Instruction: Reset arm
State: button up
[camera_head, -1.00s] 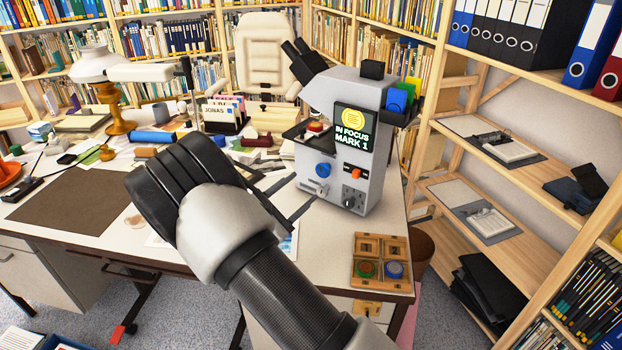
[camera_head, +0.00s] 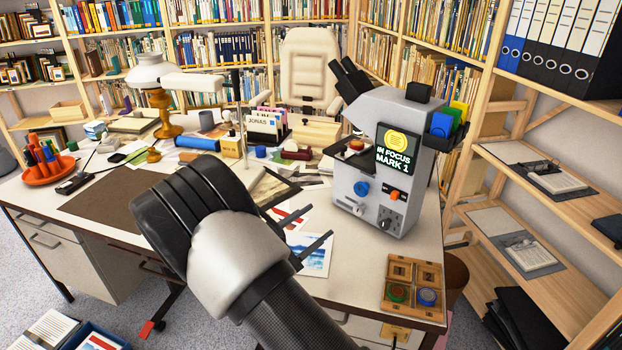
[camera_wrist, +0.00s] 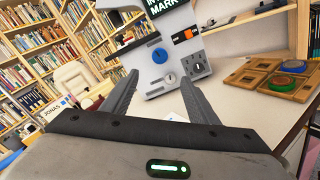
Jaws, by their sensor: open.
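My gripper (camera_head: 322,247) is open and empty, its two dark fingers spread above the front of the desk, over a print with blue and red colours (camera_head: 310,254). In the wrist view both fingers of my gripper (camera_wrist: 160,98) show with nothing between them, pointing toward the grey microscope (camera_wrist: 165,65). The microscope (camera_head: 372,195) stands upright on the desk, to the right of my gripper and apart from it. Its screen reads "IN FOCUS MARK 1". My forearm and wrist hide part of the desk's front edge.
A wooden box (camera_head: 412,288) with a green and a blue disc sits at the desk's front right corner. A lamp (camera_head: 160,100), a brown mat (camera_head: 110,206), a pen holder (camera_head: 46,165) and a cream chair (camera_head: 310,70) stand around. Shelves line the back and right.

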jog(key=s+d+r+m+g, duration=0.4)
jog(key=d, duration=0.3)
jog(key=s+d+r+m+g, duration=0.3)
jog(key=d+m+g, duration=0.1)
jog(key=d, duration=0.2)
jog(key=s+d+r+m+g+y, duration=0.2)
jog(key=s+r+m+y, duration=0.15)
jog(key=s, duration=0.35)
jog(key=s+d+r+m+g+y, duration=0.25)
jog(key=s+m+y, duration=0.2)
jog(key=s, duration=0.35)
jog(key=s+a+r+m+t+y, duration=0.5)
jog(key=s+r, duration=0.1)
jog(key=s, duration=0.1)
notch_tip(320, 180, up, 19)
jog(key=p, duration=1.9)
jog(key=shift+w+d, duration=0.15)
